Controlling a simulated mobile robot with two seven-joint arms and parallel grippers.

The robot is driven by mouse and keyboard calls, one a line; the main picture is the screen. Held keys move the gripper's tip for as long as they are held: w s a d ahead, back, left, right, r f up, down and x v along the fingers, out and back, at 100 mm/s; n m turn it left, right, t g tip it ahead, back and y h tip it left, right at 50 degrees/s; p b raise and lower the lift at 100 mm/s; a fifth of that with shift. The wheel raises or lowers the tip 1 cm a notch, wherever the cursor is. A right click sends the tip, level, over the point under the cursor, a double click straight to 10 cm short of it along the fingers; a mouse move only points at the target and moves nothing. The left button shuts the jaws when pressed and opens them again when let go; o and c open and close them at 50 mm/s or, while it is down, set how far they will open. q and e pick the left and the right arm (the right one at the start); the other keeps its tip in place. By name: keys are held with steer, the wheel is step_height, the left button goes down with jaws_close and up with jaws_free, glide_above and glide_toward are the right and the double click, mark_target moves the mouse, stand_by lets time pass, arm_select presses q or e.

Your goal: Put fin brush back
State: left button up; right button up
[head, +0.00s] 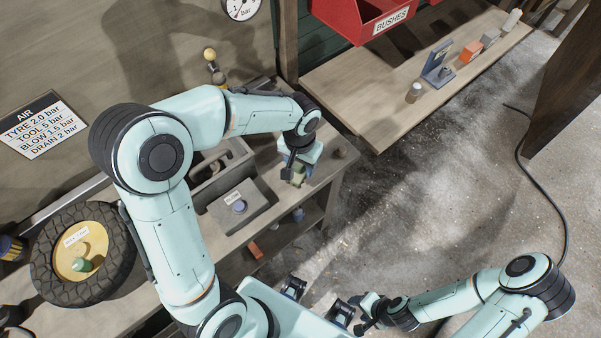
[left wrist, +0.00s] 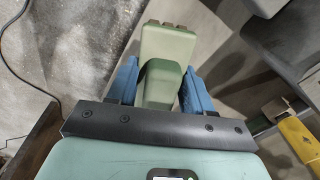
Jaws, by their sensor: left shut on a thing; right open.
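The fin brush, a green block with a paler, wider end, is between the blue fingers of my left gripper in the left wrist view: brush (left wrist: 168,42), gripper (left wrist: 160,88). In the head view my left gripper (head: 297,168) is over the right end of the workbench, and only a small green part of the brush (head: 298,176) shows below it. I cannot tell whether the brush touches anything beneath. My right gripper (head: 366,316) is open and low at the bottom of the head view, away from the bench.
A wooden shelf (head: 350,85) with several small items runs at upper right below a red bin (head: 362,20). The floor between is open, with a cable (head: 548,180) at right.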

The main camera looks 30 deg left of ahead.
mark_target(301, 173)
arm_select(q)
steer(key=shift+f, duration=2.75)
steer(key=shift+f+b, duration=0.15)
steer(key=shift+b, duration=0.2)
steer(key=o, duration=1)
steer(key=shift+r, duration=0.25)
step_height(301, 173, up, 12)
steer(key=shift+s+f+p, duration=0.1)
steer(key=shift+p, duration=0.7)
